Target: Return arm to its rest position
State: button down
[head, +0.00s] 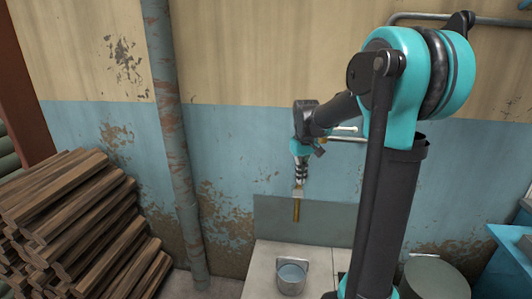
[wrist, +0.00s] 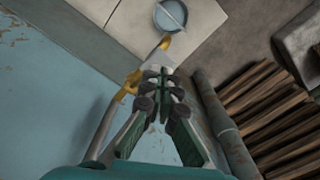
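My arm reaches out toward the wall, and my gripper (head: 299,182) points down above a pale worktop. In the wrist view my gripper's fingers (wrist: 160,80) are close together. Just past the fingertips are a pale block (wrist: 158,62) and a brass-coloured piece (wrist: 165,42). The brass piece also shows as a short upright bar (head: 297,210) below my gripper in the head view. I cannot tell whether the fingers touch or grip these parts.
A round metal pot (head: 291,280) stands on the pale worktop (head: 262,262), below my gripper. A rusty vertical pipe (head: 178,150) runs up the wall to the left. Stacked wood (head: 75,215) fills the lower left. A grey cylindrical container (head: 433,278) stands at the lower right.

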jog(key=s+d+f+m+t, duration=0.1)
jog(key=s+d+f+t, duration=0.1)
jog(key=s+f, duration=0.4)
jog(key=s+d+f+m+t, duration=0.1)
jog(key=s+f, duration=0.5)
jog(key=s, duration=1.1)
jog(key=shift+d+f+m+t, duration=0.4)
jog(key=shift+m+t, duration=0.1)
jog(key=shift+m, duration=0.3)
